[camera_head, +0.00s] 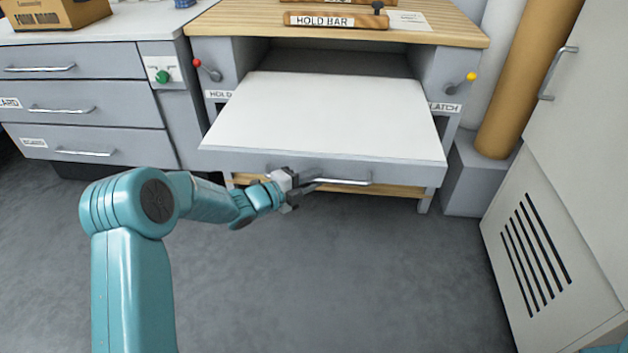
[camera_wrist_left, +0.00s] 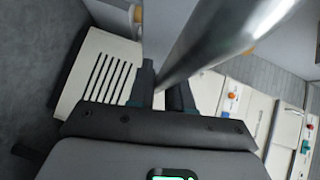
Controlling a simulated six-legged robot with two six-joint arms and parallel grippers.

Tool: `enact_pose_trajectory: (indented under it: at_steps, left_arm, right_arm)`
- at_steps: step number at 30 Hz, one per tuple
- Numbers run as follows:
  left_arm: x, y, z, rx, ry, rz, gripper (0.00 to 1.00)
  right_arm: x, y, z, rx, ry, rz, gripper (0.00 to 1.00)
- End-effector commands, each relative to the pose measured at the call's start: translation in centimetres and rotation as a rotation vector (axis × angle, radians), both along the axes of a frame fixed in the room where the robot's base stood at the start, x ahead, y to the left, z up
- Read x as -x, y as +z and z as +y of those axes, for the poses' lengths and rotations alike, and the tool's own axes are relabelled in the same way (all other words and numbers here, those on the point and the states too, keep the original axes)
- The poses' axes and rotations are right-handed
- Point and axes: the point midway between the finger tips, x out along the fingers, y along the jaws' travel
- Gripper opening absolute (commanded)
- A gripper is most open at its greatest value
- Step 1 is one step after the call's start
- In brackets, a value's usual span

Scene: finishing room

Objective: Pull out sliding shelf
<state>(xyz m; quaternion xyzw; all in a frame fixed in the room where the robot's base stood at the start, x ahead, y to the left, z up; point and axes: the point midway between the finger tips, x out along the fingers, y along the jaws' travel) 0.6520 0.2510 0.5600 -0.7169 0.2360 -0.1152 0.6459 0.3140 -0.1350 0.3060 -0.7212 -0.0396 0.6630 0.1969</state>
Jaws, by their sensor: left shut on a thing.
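The white sliding shelf (camera_head: 325,115) sticks out from the grey bench below the wooden top, with open space behind it under the top. Its grey front carries a metal bar handle (camera_head: 343,181). My left gripper (camera_head: 303,184) is shut on the left part of this handle. In the left wrist view the handle (camera_wrist_left: 205,45) runs as a shiny bar between the two dark fingers of my left gripper (camera_wrist_left: 163,92). My right gripper is not in view.
Grey drawers (camera_head: 85,105) stand at left, a vented cabinet (camera_head: 535,245) at right. A brown roll (camera_head: 525,80) leans beside the bench. The floor (camera_head: 350,280) before the shelf is clear.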

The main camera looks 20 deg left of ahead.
Motion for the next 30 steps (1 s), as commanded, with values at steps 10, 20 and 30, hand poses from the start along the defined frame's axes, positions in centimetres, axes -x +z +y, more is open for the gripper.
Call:
enact_pose_trajectory:
  at_steps: [10, 20, 30]
  left_arm:
    - [-0.3, 0.2, 0.2, -0.001, -0.001, -0.005, 0.0]
    - [-0.2, 0.2, 0.1, -0.001, 0.0, -0.004, 0.39]
    - [2.0, 0.7, 1.2, -0.001, 0.002, -0.003, 0.39]
  right_arm:
    - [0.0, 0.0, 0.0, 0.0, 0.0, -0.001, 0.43]
    - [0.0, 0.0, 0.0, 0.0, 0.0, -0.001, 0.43]
    - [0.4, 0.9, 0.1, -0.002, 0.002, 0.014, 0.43]
